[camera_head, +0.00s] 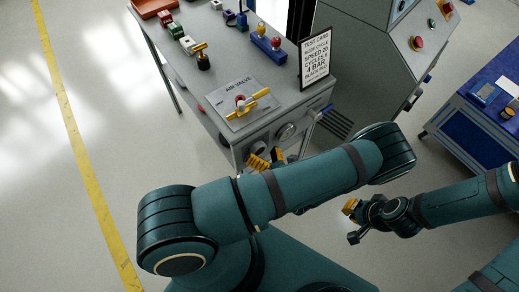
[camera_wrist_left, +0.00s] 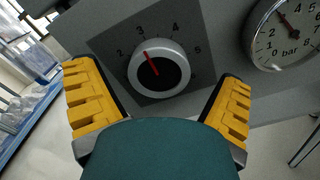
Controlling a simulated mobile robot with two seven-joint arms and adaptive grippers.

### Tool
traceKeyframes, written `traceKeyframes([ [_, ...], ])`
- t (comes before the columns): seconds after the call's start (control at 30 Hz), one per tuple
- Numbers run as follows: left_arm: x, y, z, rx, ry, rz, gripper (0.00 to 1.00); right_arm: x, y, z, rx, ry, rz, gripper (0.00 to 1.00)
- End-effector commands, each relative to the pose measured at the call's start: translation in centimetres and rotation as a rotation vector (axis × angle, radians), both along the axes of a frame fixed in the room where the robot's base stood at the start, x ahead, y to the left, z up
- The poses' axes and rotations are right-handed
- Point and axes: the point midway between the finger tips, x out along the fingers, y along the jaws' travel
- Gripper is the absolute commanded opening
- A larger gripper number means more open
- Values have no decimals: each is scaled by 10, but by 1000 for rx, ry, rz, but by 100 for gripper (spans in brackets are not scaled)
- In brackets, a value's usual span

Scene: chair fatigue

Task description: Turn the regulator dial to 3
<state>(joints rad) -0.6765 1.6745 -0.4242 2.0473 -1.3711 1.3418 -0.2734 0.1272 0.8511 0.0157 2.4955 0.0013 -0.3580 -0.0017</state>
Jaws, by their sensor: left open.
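The regulator dial (camera_wrist_left: 160,69) is a round silver knob with a dark face and a red pointer, on a dark scale plate on the cabinet front. In the left wrist view the pointer is up and slightly left, at about the 3. My left gripper (camera_wrist_left: 158,105) is open, with one yellow finger on each side of the dial; no contact is visible. In the head view this gripper (camera_head: 267,160) is at the cabinet front, partly hidden by my arm. My right gripper (camera_head: 353,220) is apart from the cabinet, over the floor; its opening is unclear.
A pressure gauge (camera_wrist_left: 287,33) sits right of the dial. Above are the air valve plate (camera_head: 238,107) with a yellow handle and a test card (camera_head: 315,60). A grey console (camera_head: 385,45) stands behind. A blue table (camera_head: 475,125) is at right. The left floor is clear.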

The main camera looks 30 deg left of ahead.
Motion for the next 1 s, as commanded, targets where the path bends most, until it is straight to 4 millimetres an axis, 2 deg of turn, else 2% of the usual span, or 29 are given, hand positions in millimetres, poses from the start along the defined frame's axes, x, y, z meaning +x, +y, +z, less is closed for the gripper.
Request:
traceKeyframes([
  [0.2, -14, -34, 0, -1, 0, -2, 95, 0, 0, 0, 0, 0, 0, 0],
  [0.4, -22, -53, 0, -1, 0, -2, 95, 0, 0, 0, 0, 0, 0, 0],
  [1.0, -24, -57, 0, 0, 1, 0, 95, 0, 0, 0, 0, 0, 0, 0],
])
